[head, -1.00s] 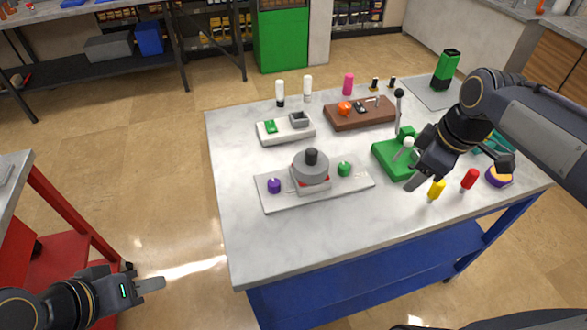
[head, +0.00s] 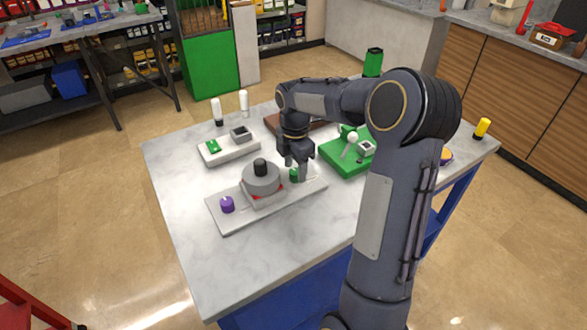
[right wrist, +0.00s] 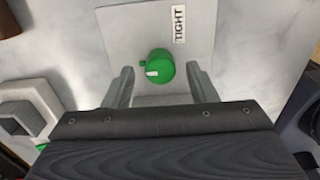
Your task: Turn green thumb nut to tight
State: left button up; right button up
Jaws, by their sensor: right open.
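The green thumb nut (head: 294,175) sits on the right part of a light grey base plate (head: 232,222), beside the grey round pump (head: 261,178) with its black top. In the right wrist view the nut (right wrist: 162,67) shows a white mark pointing left. A small green tab is at its upper left, and a "TIGHT" label (right wrist: 180,25) lies above and to its right. My right gripper (right wrist: 160,70) is open, with one finger on each side of the nut and visible gaps to both. In the head view the right gripper (head: 297,162) is over the nut and partly hides it.
A purple knob (head: 227,204) is at the plate's left end. A white tray (head: 229,150) stands behind the pump. A green block with a lever (head: 345,160) is close to the right of my gripper. The table's front left is bare.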

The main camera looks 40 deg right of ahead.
jog(key=shift+f, duration=0.6)
jog(key=c, duration=1)
